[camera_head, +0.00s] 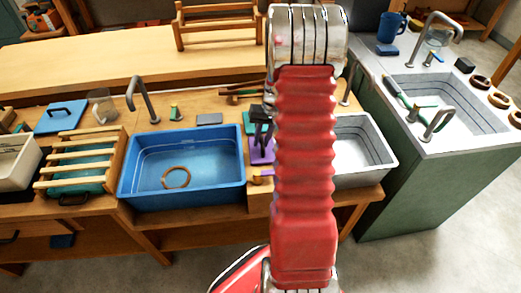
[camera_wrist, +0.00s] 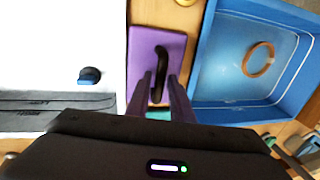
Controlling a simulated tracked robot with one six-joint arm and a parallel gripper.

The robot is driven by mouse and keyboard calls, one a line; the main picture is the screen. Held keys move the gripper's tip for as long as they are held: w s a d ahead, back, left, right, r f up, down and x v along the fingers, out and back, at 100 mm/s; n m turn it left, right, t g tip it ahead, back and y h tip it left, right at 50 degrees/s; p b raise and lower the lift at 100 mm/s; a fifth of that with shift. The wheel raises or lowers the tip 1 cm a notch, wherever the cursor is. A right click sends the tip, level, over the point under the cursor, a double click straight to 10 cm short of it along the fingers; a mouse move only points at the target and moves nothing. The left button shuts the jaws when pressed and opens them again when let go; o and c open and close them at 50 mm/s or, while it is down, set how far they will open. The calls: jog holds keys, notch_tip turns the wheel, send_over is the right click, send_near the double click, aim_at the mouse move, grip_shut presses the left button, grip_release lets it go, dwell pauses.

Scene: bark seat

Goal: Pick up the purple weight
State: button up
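The purple weight (camera_wrist: 176,46) is a flat purple block with a black handle. It lies in the wrist view on the wooden strip between the two basins. In the head view the weight (camera_head: 259,156) shows just left of my red arm, which partly hides it. My gripper (camera_wrist: 160,77) is open, with its two dark fingers apart over the weight. The handle appears in the gap between the fingers in the wrist view. I cannot tell how high the fingertips are above the block. The head view does not show the gripper clearly.
A blue basin (camera_head: 137,190) with a brown ring (camera_head: 176,177) stands left of the weight, and a grey-white basin (camera_head: 365,172) right of it. A wooden-slatted rack (camera_head: 84,160) stands farther left. A faucet (camera_head: 141,97) rises behind the blue basin.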

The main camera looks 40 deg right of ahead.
jog(key=shift+a+f, duration=0.1)
jog(key=shift+f, duration=0.4)
jog(key=shift+c, duration=0.2)
grip_shut()
jog(key=shift+w+r, duration=0.1)
